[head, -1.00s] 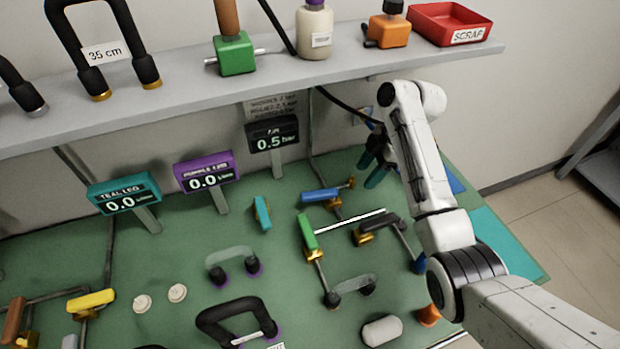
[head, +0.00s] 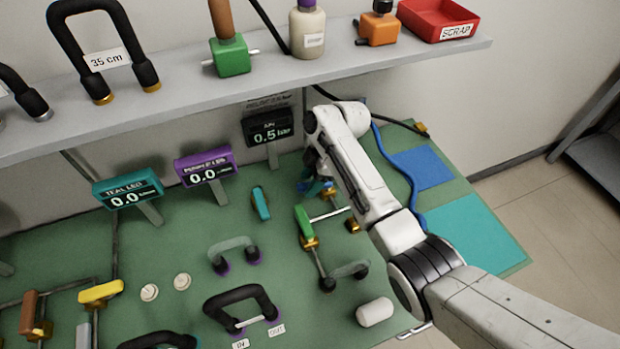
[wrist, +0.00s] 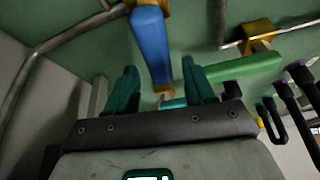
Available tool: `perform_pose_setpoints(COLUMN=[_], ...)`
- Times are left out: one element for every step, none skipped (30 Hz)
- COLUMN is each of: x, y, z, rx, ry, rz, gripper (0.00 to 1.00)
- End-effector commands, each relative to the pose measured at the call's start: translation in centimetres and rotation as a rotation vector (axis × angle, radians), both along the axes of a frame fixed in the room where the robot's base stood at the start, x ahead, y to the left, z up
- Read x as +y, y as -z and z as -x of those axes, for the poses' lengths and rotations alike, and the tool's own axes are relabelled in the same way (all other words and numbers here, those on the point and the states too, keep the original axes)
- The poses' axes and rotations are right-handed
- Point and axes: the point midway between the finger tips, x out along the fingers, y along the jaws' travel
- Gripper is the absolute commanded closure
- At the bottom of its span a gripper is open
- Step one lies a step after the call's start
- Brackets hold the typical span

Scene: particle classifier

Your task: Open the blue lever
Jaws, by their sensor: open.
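The blue lever (wrist: 152,45) shows in the wrist view as a blue handle on a brass valve, running from the top towards my fingers. In the head view only a bit of blue (head: 318,187) shows beside my gripper; my arm hides the rest. My gripper (wrist: 159,76) is open, with its two teal fingers apart. In the wrist view the near end of the blue handle lies in line with the gap between them. I cannot tell whether they touch it. In the head view my gripper (head: 310,180) is over the lever's place on the board.
A green lever (head: 303,220) sits close by, and its green handle (wrist: 240,70) passes right of my fingers in the wrist view. A grey pipe (wrist: 75,38) runs at left there. The shelf (head: 230,88) overhangs the board's back. Gauges (head: 268,128) stand behind.

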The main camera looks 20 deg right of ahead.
Motion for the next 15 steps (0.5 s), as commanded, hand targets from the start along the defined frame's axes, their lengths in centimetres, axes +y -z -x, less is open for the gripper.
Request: perform_pose_setpoints(x=[0.11,0.15,0.18,0.19,0.2,0.2,0.2,0.19,0.19,0.19,0.18,0.18,0.18,0.18,0.17], y=[0.2,0.3,0.38,0.42,0.45,0.46,0.46,0.45,0.45,0.45,0.44,0.44,0.43,0.43,0.43], z=[0.0,0.0,-0.02,-0.03,-0.03,-0.04,-0.04,-0.04,-0.04,-0.04,-0.04,-0.04,-0.04,-0.04,-0.04], rx=[0.001,0.001,0.0,0.0,-0.001,-0.001,-0.001,-0.001,-0.001,-0.001,-0.001,-0.001,-0.001,-0.001,-0.001], ry=[-0.001,-0.001,-0.001,-0.001,-0.001,-0.001,-0.001,-0.001,-0.001,-0.001,-0.001,-0.001,-0.001,-0.001,-0.001], rz=[0.0,0.0,0.0,0.0,0.0,0.0,0.0,0.0,0.0,0.0,0.0,0.0,0.0,0.0,0.0], gripper=[0.47,0.47,0.47,0.47,0.47,0.47,0.47,0.47,0.47,0.47,0.48,0.52,0.54,0.57,0.61])
